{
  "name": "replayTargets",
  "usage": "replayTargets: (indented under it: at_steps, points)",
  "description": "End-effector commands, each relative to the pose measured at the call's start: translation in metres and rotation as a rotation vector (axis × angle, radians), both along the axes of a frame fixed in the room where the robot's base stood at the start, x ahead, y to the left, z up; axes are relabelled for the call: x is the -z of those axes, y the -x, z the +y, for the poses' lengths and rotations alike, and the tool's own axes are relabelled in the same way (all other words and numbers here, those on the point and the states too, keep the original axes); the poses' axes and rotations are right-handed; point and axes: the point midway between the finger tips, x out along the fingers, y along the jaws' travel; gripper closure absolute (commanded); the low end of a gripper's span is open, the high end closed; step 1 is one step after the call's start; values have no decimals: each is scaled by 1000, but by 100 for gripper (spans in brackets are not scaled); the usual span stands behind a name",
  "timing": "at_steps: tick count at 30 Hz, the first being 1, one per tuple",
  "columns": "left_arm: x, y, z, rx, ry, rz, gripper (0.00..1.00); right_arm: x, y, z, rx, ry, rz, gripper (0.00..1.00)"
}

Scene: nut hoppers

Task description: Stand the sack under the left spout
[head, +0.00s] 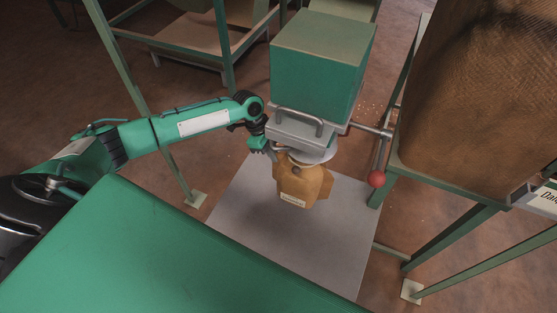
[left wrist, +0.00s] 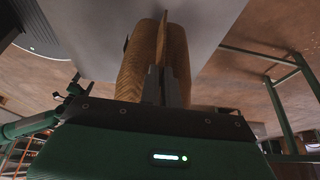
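A brown paper sack (head: 302,186) with a pale label is upright, directly below the white round spout (head: 313,156) of the green hopper (head: 322,65). The spout hides part of the sack's top. A grey plate (head: 260,225) is below the sack; I cannot tell whether the sack's bottom touches it. My left gripper (head: 272,152) is at the sack's upper left side. In the left wrist view, its fingers (left wrist: 162,85) are closed on a thin upright edge of the sack (left wrist: 180,50). My right gripper is out of view.
A large brown bulk (head: 480,90) stands on a green frame (head: 440,185) at the right, with a partly cut-off label. A green post (head: 150,110) stands behind my left arm. The plate's front part is bare.

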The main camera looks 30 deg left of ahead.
Motion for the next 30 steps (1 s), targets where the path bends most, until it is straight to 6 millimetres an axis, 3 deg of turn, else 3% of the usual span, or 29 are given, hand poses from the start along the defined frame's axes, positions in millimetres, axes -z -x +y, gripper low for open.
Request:
replayTargets:
  at_steps: [5,14,20,24,30]
  points:
    - [0,-1,-17,-1,0,0,100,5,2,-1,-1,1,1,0]
    - [33,0,-17,-1,-2,3,100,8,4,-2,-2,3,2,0]
    - [35,-1,-17,0,-1,0,100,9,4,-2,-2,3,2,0]
    - [36,0,-17,0,-2,0,74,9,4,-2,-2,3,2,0]
    - [36,0,-17,0,-2,0,74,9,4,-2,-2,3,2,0]
